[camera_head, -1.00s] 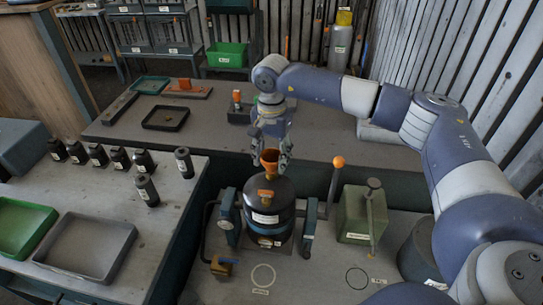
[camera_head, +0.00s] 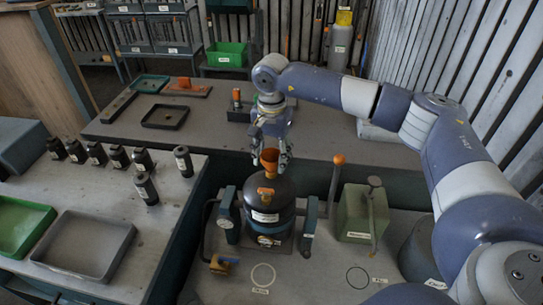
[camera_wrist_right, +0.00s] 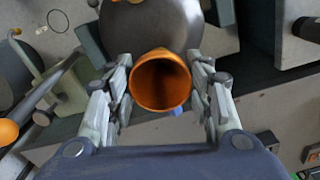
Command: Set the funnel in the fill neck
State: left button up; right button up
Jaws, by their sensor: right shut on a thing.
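The orange funnel (camera_head: 269,158) is upright above the dark rounded housing (camera_head: 268,200), near its top at the back. My right gripper (camera_head: 271,155) comes down from above and is shut on the funnel. In the right wrist view the funnel's round mouth (camera_wrist_right: 161,82) faces the camera between the two fingers (camera_wrist_right: 160,92). An orange part (camera_head: 265,192) shows on the front of the housing. The fill neck is hidden, and I cannot tell whether the funnel's spout touches it. My left gripper is not in view.
A lever with an orange knob (camera_head: 338,159) and a green can (camera_head: 362,213) stand right of the housing. Several dark bottles (camera_head: 118,157) stand on the left bench beside a grey tray (camera_head: 83,246). Bench space in front of the housing is mostly clear.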

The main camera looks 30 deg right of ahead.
aim_at(272, 155)
dwell(0.3)
jog(key=o, duration=1.4)
jog(key=shift+c, duration=0.2)
jog(key=shift+r+p, duration=1.75)
jog(key=shift+r, duration=1.8)
jog(key=shift+f, duration=0.1)
